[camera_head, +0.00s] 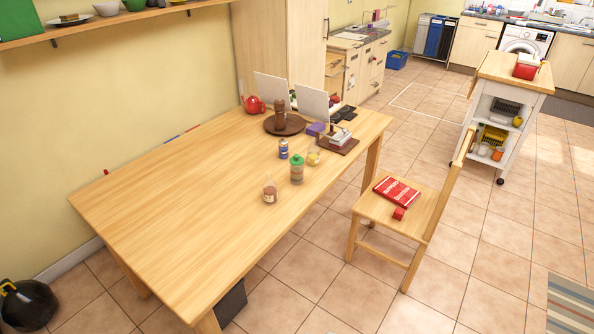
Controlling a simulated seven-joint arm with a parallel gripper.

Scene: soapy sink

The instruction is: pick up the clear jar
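On the wooden table (180,215) stand several small containers near its right edge. A clear jar-like vessel (270,191) with a narrow neck and pinkish-brown contents stands nearest. Behind it to the right is a see-through container with a green lid (297,169). A small clear jar (313,156) with something yellow stands further right. I cannot tell for sure which of these is the clear jar. All stand upright and apart from my gripper, which is not in view.
A blue-labelled container (283,149) stands close behind the green-lidded one. Further back are a round brown board (275,126), a red teapot (254,105) and white panels. A chair (408,213) with a red book is at the right. The table's left half is clear.

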